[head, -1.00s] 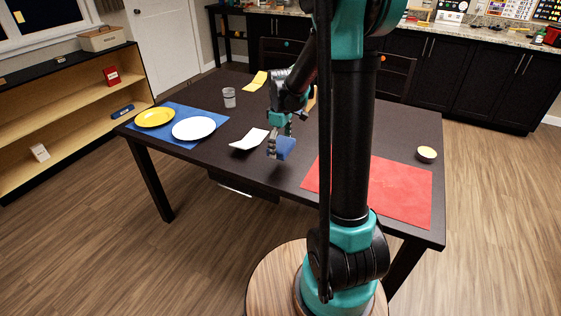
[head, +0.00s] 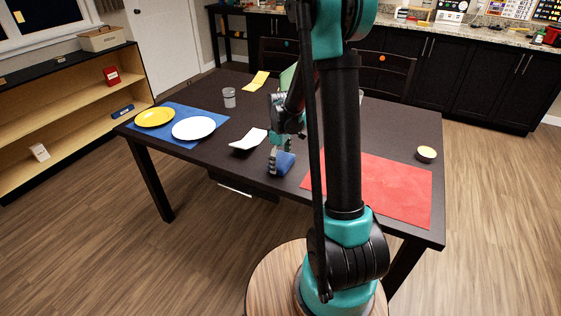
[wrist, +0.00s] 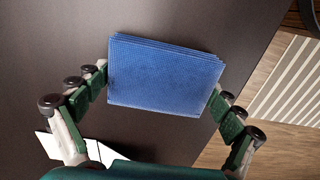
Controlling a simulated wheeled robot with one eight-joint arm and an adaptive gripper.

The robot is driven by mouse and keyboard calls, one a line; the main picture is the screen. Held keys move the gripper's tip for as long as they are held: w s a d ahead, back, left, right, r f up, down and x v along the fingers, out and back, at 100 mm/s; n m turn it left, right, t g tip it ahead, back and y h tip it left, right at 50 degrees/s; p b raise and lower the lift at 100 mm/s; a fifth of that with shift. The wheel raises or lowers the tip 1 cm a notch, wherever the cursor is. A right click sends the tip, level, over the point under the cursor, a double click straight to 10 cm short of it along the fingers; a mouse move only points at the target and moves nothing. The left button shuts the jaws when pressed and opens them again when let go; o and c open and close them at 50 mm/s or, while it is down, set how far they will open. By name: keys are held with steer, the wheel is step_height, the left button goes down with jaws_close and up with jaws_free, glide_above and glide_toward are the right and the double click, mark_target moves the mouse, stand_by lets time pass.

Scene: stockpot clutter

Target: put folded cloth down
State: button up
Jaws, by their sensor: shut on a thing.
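The folded cloth (wrist: 165,75) is a blue, layered rectangle, held between the fingers of my gripper (wrist: 160,88) in the wrist view. In the head view the cloth (head: 284,164) is near the front edge of the dark table (head: 240,158), left of the red mat. My gripper (head: 277,158) is shut on it from above. Whether the cloth's underside touches the table I cannot tell.
A white paper-like piece (head: 249,139) lies just left of my gripper. The red mat (head: 385,188) is to the right, with a small bowl (head: 426,154) beyond it. A blue mat (head: 212,117) carries yellow (head: 155,117) and white (head: 193,128) plates. A cup (head: 229,97) stands behind.

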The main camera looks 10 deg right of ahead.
mark_target(281, 159)
steer(key=o, duration=1)
step_height(281, 159, up, 12)
steer(key=s+d+f+m+t, duration=0.1)
steer(key=s+f+m, duration=0.1)
steer(key=s, duration=0.5)
steer(key=s+d+f+m+t, duration=0.1)
steer(key=s+d+f+m, duration=0.1)
steer(key=s+m, duration=0.3)
steer(key=s+d+f+m+t, duration=0.1)
steer(key=s+f+m+t, duration=0.1)
steer(key=s, duration=0.8)
steer(key=shift+s+d+f+m, duration=0.2)
steer(key=shift+f+m, duration=0.1)
steer(key=shift+m, duration=0.6)
steer(key=shift+w, duration=0.1)
